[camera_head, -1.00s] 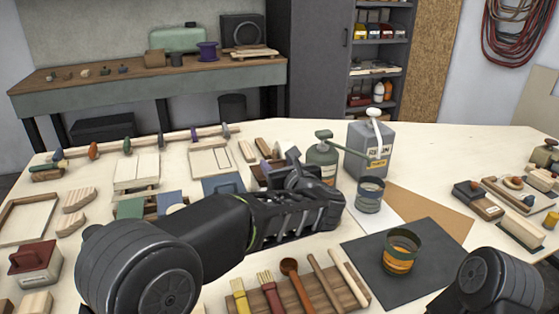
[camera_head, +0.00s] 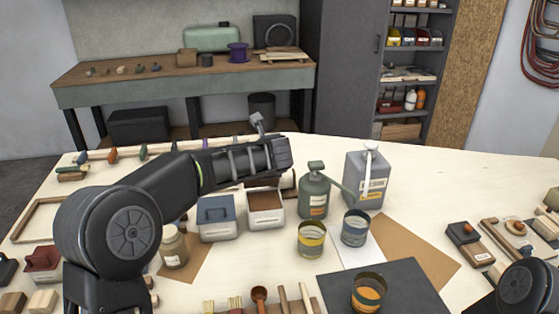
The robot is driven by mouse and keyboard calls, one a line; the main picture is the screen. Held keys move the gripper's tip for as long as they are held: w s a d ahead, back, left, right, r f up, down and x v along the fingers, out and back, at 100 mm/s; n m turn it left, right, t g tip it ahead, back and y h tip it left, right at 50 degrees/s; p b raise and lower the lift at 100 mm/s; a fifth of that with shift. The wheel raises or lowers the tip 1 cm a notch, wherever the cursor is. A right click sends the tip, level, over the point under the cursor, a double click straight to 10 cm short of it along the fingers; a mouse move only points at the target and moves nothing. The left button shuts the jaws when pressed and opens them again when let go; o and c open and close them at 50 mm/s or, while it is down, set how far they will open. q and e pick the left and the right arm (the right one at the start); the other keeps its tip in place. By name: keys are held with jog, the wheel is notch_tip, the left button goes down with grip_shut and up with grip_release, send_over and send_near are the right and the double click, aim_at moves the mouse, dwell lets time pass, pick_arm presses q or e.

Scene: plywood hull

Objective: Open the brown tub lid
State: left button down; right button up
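A white tub (camera_head: 266,222) stands on the worktable near the middle, with a brown surface inside its pale rim. I cannot tell if that is contents or a lid. A dark brown piece shows behind its rim, partly hidden by my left arm. My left gripper (camera_head: 259,124) is above and behind the tub, at the end of the arm that crosses the table. The wrist hides most of it, so I cannot tell its opening or whether it touches the lid. My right gripper is out of view; only part of that arm shows at the lower right.
A tub with a blue lid (camera_head: 217,210) stands left of the brown one. A green bottle (camera_head: 314,192), grey can (camera_head: 366,182), yellow-banded tin (camera_head: 311,240) and glass jar (camera_head: 174,246) stand close by. A red-lidded tub (camera_head: 42,262) is far left. The right-hand tabletop has free room.

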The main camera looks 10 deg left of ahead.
pick_arm(q)
jog(key=c, duration=2.2)
grip_release()
jog(key=shift+w+d+f, duration=0.15)
jog(key=shift+w+d, duration=0.1)
jog(key=shift+d, duration=0.05)
jog(key=c, duration=1.7)
grip_release()
jog(key=shift+s+a, duration=0.25)
jog(key=shift+a, duration=0.05)
jog(key=o, duration=0.3)
jog(key=shift+w+d+f, duration=0.1)
jog(key=o, duration=0.6)
jog(key=shift+b+v, duration=1.05)
jog(key=shift+v, duration=2.9)
